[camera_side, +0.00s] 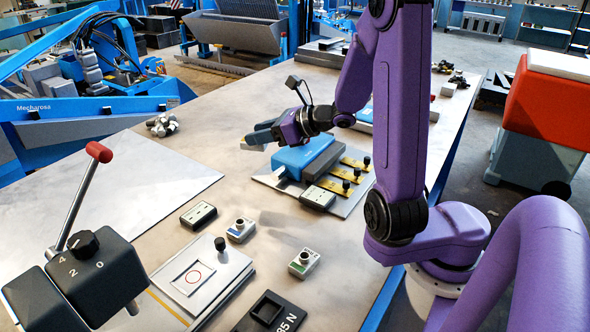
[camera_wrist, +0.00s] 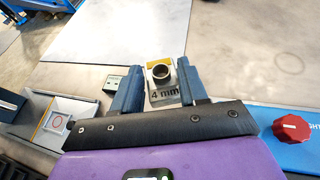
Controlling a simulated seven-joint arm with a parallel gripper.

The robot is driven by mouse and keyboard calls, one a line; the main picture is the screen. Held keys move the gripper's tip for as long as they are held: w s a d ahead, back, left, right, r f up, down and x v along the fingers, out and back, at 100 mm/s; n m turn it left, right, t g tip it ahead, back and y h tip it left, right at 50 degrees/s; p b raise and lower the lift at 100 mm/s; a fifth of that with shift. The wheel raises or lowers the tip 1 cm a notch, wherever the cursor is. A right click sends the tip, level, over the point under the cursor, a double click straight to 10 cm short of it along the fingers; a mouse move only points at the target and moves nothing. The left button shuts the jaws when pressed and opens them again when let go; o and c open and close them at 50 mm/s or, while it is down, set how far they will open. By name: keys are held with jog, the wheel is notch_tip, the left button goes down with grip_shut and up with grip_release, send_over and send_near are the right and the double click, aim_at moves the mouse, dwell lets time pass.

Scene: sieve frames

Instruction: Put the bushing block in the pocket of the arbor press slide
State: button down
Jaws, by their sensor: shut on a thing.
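The bushing block (camera_wrist: 164,95) is a light block with a metal bushing on top, a yellow strip and a "4 mm" mark. It sits between the two blue fingers of my gripper (camera_wrist: 160,88) in the wrist view. My gripper (camera_side: 256,139) is shut on it above the table; in the side view the block is hard to make out. The arbor press slide (camera_side: 222,267) lies at the front of the table. The pocket also shows at the left of the wrist view (camera_wrist: 56,121).
Two other bushing blocks, one blue-marked (camera_side: 240,231) and one green-marked (camera_side: 303,264), stand near the slide. A black knob (camera_side: 220,243) rises at its far corner. A black dial box (camera_side: 82,262) with a red-tipped lever (camera_side: 76,208) stands left. A blue fixture (camera_side: 305,157) is beside my gripper.

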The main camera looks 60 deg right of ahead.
jog(key=d+m+h, duration=0.4)
jog(key=d+h, duration=0.1)
jog(key=d, duration=2.8)
jog(key=w+d+f, duration=0.4)
jog(key=w+f, duration=0.1)
jog(key=w+d+f, duration=0.5)
jog(key=shift+d+f, duration=0.1)
jog(key=shift+d, duration=0.05)
jog(key=shift+f, duration=1.55)
jog(key=shift+f, duration=0.15)
jog(key=c, duration=0.6)
grip_release()
